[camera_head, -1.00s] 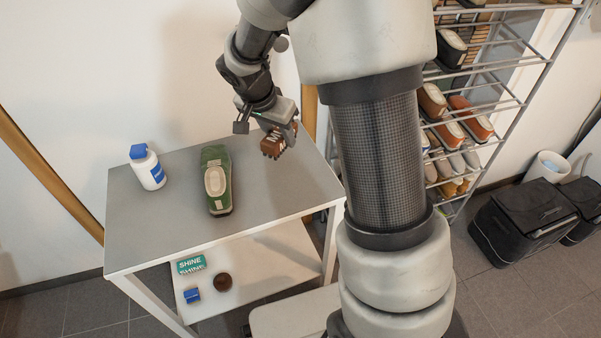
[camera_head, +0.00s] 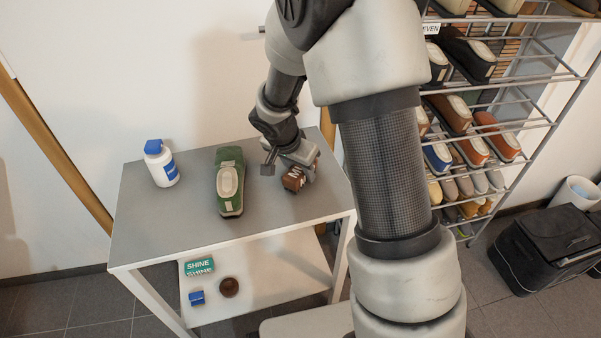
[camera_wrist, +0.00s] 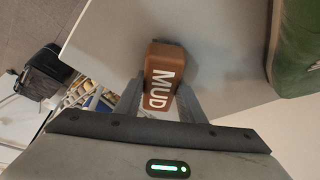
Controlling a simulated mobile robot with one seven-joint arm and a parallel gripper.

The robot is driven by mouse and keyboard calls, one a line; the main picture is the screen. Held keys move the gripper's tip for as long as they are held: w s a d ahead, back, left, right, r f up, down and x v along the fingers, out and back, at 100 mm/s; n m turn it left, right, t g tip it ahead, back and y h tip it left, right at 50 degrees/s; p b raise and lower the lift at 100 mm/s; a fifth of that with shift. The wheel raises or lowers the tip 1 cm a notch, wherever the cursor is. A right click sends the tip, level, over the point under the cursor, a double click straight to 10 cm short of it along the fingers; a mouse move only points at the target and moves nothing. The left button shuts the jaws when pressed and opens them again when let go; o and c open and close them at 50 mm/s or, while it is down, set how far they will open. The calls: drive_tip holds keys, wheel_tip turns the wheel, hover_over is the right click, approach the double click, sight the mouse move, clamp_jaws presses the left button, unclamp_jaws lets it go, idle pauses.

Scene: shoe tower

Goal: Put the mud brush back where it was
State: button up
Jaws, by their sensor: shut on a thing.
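The mud brush (camera_head: 293,179) is a brown block with white lettering. My gripper (camera_head: 302,172) is shut on it, low over the right part of the grey table top (camera_head: 265,216). In the wrist view the brush (camera_wrist: 161,78) sits between the two fingers of my gripper (camera_wrist: 160,92), with the word MUD readable. I cannot tell whether the brush touches the table top. My arm hides part of the table's back right area.
A green shoe (camera_head: 229,182) stands left of the brush. A white bottle with a blue cap (camera_head: 161,165) is further left. The lower shelf (camera_head: 265,277) holds a SHINE box (camera_head: 199,266), a blue item (camera_head: 197,298) and a brown round item (camera_head: 229,287). A shoe rack (camera_head: 480,110) stands right.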

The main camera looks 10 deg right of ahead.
drive_tip(key=shift+f, duration=0.1)
drive_tip(key=shift+f+b, duration=0.2)
drive_tip(key=shift+b, duration=0.1)
drive_tip(key=o, duration=1.1)
drive_tip(key=shift+r, duration=0.1)
